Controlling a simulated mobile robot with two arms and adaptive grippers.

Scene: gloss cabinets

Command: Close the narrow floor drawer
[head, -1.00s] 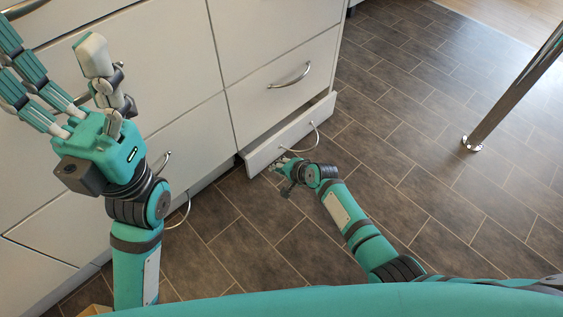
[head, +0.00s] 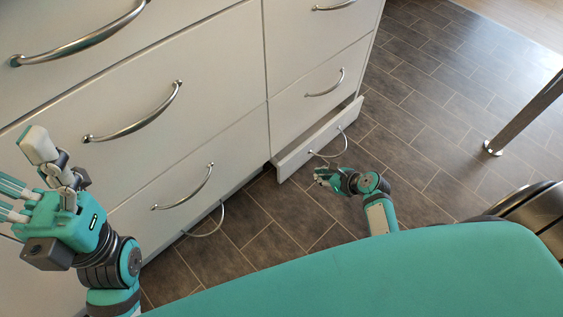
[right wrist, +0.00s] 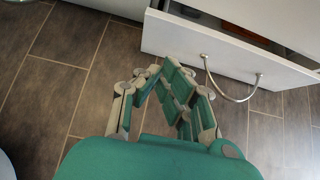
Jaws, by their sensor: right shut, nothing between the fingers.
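The narrow floor drawer (head: 295,157) is the low white drawer at the foot of the right cabinet column. It stands partly open, with a dark gap behind its top edge; its front also shows in the right wrist view (right wrist: 178,38). Its curved metal handle (right wrist: 240,97) is on the front. My right gripper (head: 322,176) is shut and empty, low over the floor just in front of the drawer, left of the handle in the right wrist view. Contact with the front cannot be told. My left gripper (head: 32,178) is open and empty before the left cabinets, its fingers partly cut off.
Closed white drawers with metal handles (head: 325,83) rise above the floor drawer. Another low handle (head: 207,222) shows at the left base. A metal post (head: 525,115) stands at the right. The dark tiled floor (head: 430,130) between is clear.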

